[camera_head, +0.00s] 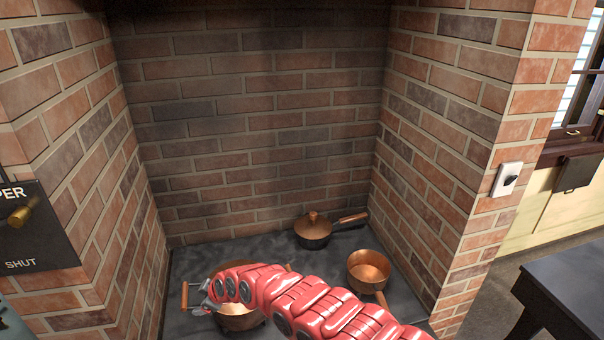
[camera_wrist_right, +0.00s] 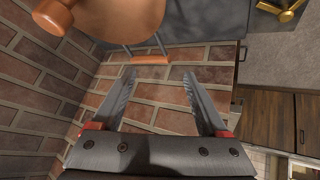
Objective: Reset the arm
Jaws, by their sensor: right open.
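My right arm (camera_head: 330,308) is red and reaches in from the bottom right over the dark stove top. Its gripper (camera_head: 206,302) is at the left side of the large copper pot (camera_head: 240,322), close to that pot's wooden side handle (camera_head: 185,296). In the right wrist view the gripper's two fingers (camera_wrist_right: 160,77) are spread apart with nothing between them. A copper vessel (camera_wrist_right: 115,18) and a wooden-coloured handle (camera_wrist_right: 150,60) lie beyond the fingertips. I cannot tell whether the fingers touch the pot. The arm hides much of the large pot. My left gripper is not in view.
A lidded pan (camera_head: 313,232) stands at the back and an open copper pan (camera_head: 369,270) at the right. Brick walls (camera_head: 250,130) enclose the stove top (camera_head: 220,252) on three sides. A dark "SHUT" panel (camera_head: 40,245) is on the left and a dark table (camera_head: 570,285) on the right.

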